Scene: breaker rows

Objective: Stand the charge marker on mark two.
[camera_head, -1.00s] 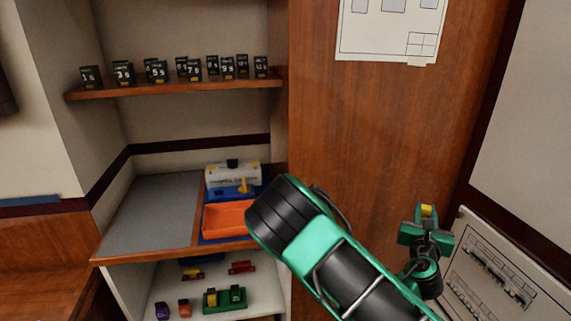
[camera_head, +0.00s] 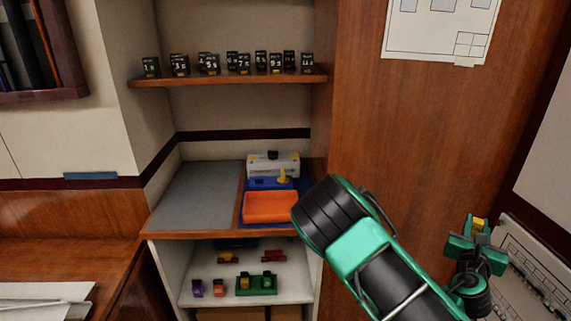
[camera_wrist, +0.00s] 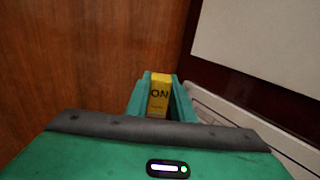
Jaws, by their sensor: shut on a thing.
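My gripper (camera_head: 477,240) is at the right of the head view, in front of the brown wood panel. It is shut on a small yellow block (camera_wrist: 159,93) marked "ON", which shows between the fingers in the wrist view. The block's yellow top (camera_head: 479,224) also shows in the head view. I cannot tell from its label whether it is the charge marker. A pale board (camera_head: 525,270) with printed rows stands at the lower right, partly behind my gripper. No mark two can be read on it.
Black numbered blocks (camera_head: 209,63) stand on the upper shelf. An orange tray (camera_head: 270,207) sits on the middle shelf beside a bare grey mat (camera_head: 195,200). The lower shelf holds a green holder (camera_head: 257,287) and small coloured pieces. A wood panel (camera_head: 400,140) rises behind my arm.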

